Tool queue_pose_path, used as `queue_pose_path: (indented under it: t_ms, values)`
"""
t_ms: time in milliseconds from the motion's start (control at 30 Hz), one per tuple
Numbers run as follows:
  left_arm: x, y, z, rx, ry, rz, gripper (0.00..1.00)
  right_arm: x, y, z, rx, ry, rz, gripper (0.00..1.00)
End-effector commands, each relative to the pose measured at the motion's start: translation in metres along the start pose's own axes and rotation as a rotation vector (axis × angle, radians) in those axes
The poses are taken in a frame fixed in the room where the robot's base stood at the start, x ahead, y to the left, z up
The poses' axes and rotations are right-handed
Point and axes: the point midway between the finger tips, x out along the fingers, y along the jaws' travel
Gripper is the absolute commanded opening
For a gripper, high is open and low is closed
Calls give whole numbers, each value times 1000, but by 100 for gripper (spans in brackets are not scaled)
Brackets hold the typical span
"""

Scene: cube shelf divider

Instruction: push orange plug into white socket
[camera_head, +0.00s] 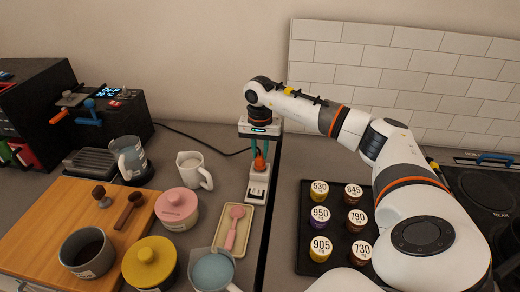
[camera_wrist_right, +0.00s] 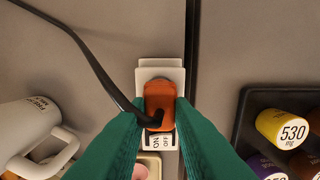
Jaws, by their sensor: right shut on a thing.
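The orange plug (camera_head: 260,162) is held between the green fingertips of my right gripper (camera_head: 259,154), which points down over the counter. In the right wrist view the plug (camera_wrist_right: 160,105) has a black cable leaving it, and the right gripper (camera_wrist_right: 160,130) closes on both its sides. The white socket (camera_head: 257,187) lies on the counter directly below, with an ON/OFF switch at its near end. The socket (camera_wrist_right: 160,72) shows around the plug in the wrist view. Whether the plug's prongs are inside the socket is hidden. My left gripper is not in view.
A dark gap edge (camera_head: 267,205) runs just right of the socket. A black tray (camera_head: 333,258) of numbered capsules stands to the right. A white mug (camera_head: 193,170) and a small tray (camera_head: 246,238) with a pink spoon stand left and in front. The cable (camera_head: 205,143) crosses the counter behind.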

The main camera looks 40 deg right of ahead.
Motion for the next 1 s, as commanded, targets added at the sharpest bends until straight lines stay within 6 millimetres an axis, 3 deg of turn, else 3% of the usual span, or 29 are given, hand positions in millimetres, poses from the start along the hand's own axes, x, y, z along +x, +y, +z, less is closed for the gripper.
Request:
queue_pose_path:
  t_ms: [867,900,1000]
  values:
    - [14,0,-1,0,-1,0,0,21,0,0,0,1,-1,0]
    - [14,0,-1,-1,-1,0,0,20,0,0,0,0,-1,26]
    - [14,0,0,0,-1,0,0,19,0,0,0,0,0,42]
